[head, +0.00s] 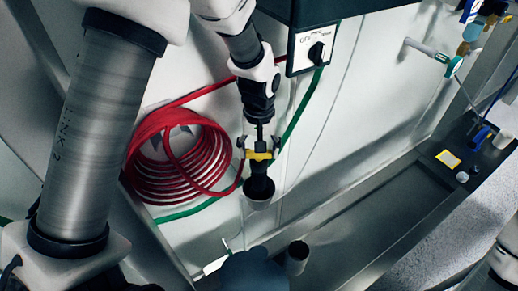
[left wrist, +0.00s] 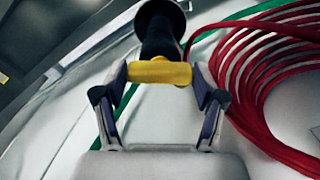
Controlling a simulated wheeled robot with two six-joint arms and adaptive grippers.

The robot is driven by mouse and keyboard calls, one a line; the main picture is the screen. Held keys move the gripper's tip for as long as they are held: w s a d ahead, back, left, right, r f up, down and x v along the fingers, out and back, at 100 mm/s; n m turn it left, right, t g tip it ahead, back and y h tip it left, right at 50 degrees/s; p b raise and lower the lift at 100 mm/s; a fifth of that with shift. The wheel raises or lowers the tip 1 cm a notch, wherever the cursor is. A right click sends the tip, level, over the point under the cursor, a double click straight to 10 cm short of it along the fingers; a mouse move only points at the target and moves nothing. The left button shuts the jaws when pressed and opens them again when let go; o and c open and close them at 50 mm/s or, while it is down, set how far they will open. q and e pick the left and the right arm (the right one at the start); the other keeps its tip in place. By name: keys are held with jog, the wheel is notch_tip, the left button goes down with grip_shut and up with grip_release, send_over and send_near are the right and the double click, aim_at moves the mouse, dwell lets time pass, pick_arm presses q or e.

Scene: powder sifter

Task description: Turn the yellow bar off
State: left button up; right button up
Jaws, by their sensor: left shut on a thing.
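The yellow bar (head: 259,156) is a short handle on a black fitting (head: 259,186) near the white wall in the head view. In the left wrist view the yellow bar (left wrist: 159,72) lies crosswise between the fingers, with the black fitting (left wrist: 160,30) beyond it. My left gripper (head: 259,150) is shut on the bar, with one finger at each end. The same gripper (left wrist: 160,78) fills the lower middle of the left wrist view. My right gripper is not seen.
A coiled red hose (head: 180,165) hangs just left of the left gripper. A green hose (head: 303,108) runs behind the arm. A metal trough (head: 365,220) lies at lower right.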

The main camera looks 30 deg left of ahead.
pick_arm(q)
jog(key=n, duration=0.4)
jog(key=shift+f+n, duration=0.1)
jog(key=shift+n, duration=1.8)
jog(key=o, duration=0.9)
jog(key=shift+c, duration=0.2)
jog(key=shift+o, duration=1.4)
jog(key=shift+w+a, duration=0.1)
jog(key=shift+w, duration=0.05)
